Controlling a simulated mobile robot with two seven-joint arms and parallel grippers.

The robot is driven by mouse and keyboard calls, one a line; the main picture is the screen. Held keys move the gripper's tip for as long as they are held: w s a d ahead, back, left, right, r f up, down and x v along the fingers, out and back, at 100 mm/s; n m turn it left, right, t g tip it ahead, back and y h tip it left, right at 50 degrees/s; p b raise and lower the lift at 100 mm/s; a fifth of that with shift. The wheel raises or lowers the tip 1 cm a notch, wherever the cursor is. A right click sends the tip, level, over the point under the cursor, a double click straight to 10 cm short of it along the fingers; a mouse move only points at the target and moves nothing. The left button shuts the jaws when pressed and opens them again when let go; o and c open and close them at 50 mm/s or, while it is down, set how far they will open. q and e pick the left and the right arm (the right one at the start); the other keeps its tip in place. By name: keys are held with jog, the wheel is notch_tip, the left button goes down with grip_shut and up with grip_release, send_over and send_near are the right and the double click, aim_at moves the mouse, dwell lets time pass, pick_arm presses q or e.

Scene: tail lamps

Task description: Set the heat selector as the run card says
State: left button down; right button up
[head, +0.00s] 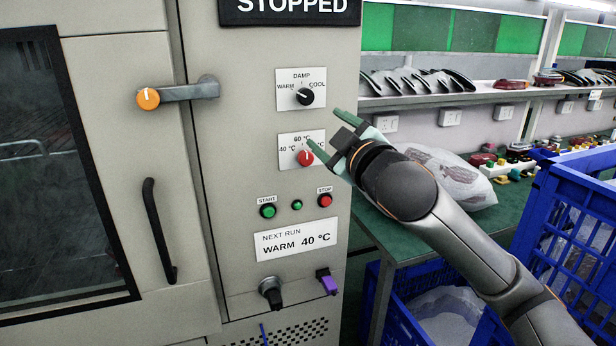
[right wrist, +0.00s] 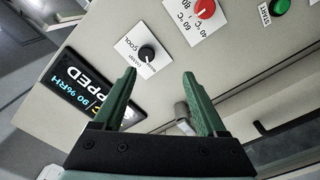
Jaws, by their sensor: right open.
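The red knob (head: 306,158), on a plate with 40 °C and 60 °C marks, shows in the head view; its right-hand label is partly covered by my gripper. It also shows at the top of the right wrist view (right wrist: 204,8). Above it in the head view is a black knob (head: 305,97), marked WARM, DAMP and COOL. The run card (head: 296,240) reads NEXT RUN, WARM 40 °C. My right gripper (head: 324,129) is open and empty, in front of the panel beside the red knob's plate. My left gripper is not in view.
A door latch with an orange end (head: 148,98) stands out left of the knobs. Green start (head: 267,211) and red stop (head: 325,200) buttons sit below. A display (head: 290,8) reads STOPPED. Right are a bench with a bagged part (head: 468,190) and blue crates (head: 575,215).

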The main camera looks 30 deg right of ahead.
aim_at(308, 161)
notch_tip(308, 161, down, 11)
jog(key=m+b, duration=0.6)
jog(key=b, duration=0.2)
jog(key=x, duration=0.7)
jog(key=d+x, duration=0.1)
jog(key=x, duration=0.3)
jog(key=shift+f, duration=0.1)
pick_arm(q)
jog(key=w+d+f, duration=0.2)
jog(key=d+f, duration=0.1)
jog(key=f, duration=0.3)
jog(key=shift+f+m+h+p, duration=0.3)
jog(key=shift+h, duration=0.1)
pick_arm(e)
jog(key=shift+x, duration=0.8)
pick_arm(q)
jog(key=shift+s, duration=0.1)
pick_arm(e)
jog(key=shift+f, duration=0.1)
jog(key=shift+c, duration=0.2)
grip_shut()
